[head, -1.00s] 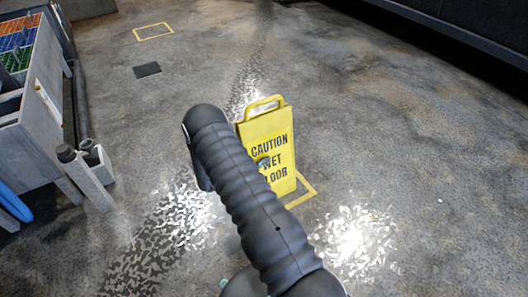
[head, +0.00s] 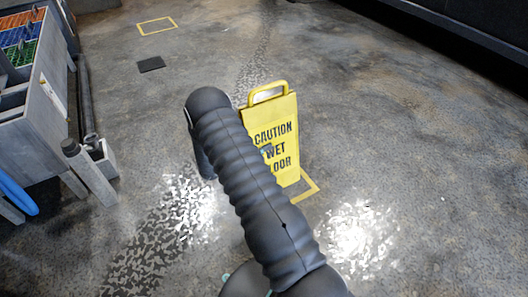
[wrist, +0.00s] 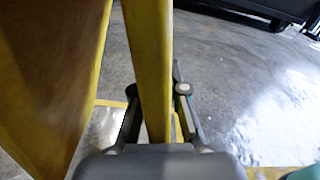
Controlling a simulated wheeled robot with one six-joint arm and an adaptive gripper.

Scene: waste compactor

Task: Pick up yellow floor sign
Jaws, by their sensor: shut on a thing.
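The yellow floor sign (head: 272,125) reads "CAUTION WET FLOOR" and has a loop handle on top. It is upright in the middle of the head view, partly hidden by my dark ribbed arm. In the wrist view a yellow panel of the sign (wrist: 150,60) runs down between the two fingers of my gripper (wrist: 157,105), which is shut on it. Another yellow panel fills the left of that view. In the head view only a small bit of the gripper shows at the sign's face.
A yellow outlined square (head: 307,190) is on the floor by the sign's base. A grey bench (head: 25,135) with coloured bins stands at the left. A dark patch (head: 150,65) lies on the floor behind. The floor right of the sign is clear.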

